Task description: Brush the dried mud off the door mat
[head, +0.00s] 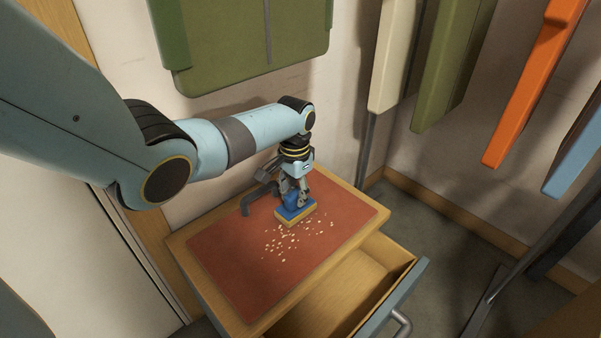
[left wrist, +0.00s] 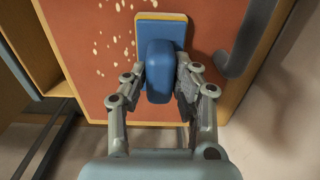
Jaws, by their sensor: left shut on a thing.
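A red-brown door mat (head: 228,262) lies flat on top of a wooden cabinet. Many pale flecks of dried mud (head: 284,243) are scattered on its middle, in front of the brush. A brush (head: 292,216) with a blue back and handle and a tan lower part rests on or just over the mat. My left gripper (head: 292,193) is shut on its blue handle from above. In the left wrist view the brush handle (left wrist: 159,72) sits between both fingers, and mud flecks (left wrist: 105,50) lie to its left on the mat (left wrist: 205,25). My right gripper is not in view.
An open, empty-looking drawer (head: 345,290) juts from the cabinet's front right side. A dark bent bar (head: 252,201) stands by the mat's back edge, near my gripper. Green, cream, orange and blue panels (head: 535,80) hang above and to the right.

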